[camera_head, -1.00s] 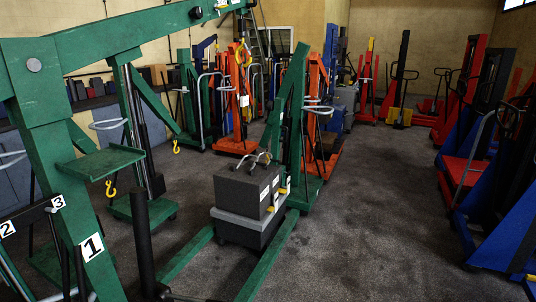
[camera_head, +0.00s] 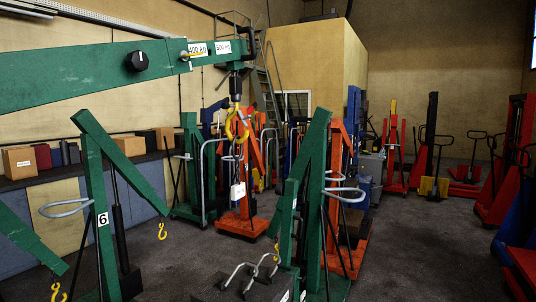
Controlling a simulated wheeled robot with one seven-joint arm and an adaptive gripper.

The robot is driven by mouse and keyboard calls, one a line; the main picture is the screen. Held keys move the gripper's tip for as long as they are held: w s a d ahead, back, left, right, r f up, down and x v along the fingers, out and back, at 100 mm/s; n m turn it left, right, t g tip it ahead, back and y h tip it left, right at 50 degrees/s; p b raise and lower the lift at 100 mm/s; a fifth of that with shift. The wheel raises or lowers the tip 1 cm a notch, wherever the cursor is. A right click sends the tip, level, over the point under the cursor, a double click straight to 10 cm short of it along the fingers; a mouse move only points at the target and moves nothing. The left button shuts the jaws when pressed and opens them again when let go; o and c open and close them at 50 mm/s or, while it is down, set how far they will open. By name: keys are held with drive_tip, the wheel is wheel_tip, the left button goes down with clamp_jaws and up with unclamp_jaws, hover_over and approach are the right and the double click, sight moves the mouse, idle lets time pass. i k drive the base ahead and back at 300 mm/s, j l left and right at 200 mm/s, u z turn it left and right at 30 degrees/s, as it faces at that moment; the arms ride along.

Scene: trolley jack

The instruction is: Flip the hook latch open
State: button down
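A yellow hook (camera_head: 237,126) hangs below the tip of the green crane boom (camera_head: 90,75) from a dark swivel link. It is near the middle of the view, in front of an orange crane. Its latch is too small to make out, so I cannot tell whether it is open or shut. My gripper is not in view.
Smaller yellow hooks (camera_head: 162,231) hang from other green cranes at the left. A dark box with metal loops (camera_head: 250,277) is at the bottom. Green uprights (camera_head: 300,185) and an orange crane (camera_head: 335,190) stand right of the hook.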

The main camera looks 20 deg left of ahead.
sight(243, 119)
drive_tip(key=i+j+u, duration=0.15)
drive_tip(key=i+u, duration=0.3)
drive_tip(key=i, duration=0.15)
drive_tip(key=i+u, duration=0.5)
drive_tip(key=i, duration=0.15)
drive_tip(key=i+j+u, duration=0.1)
drive_tip(key=i, duration=0.2)
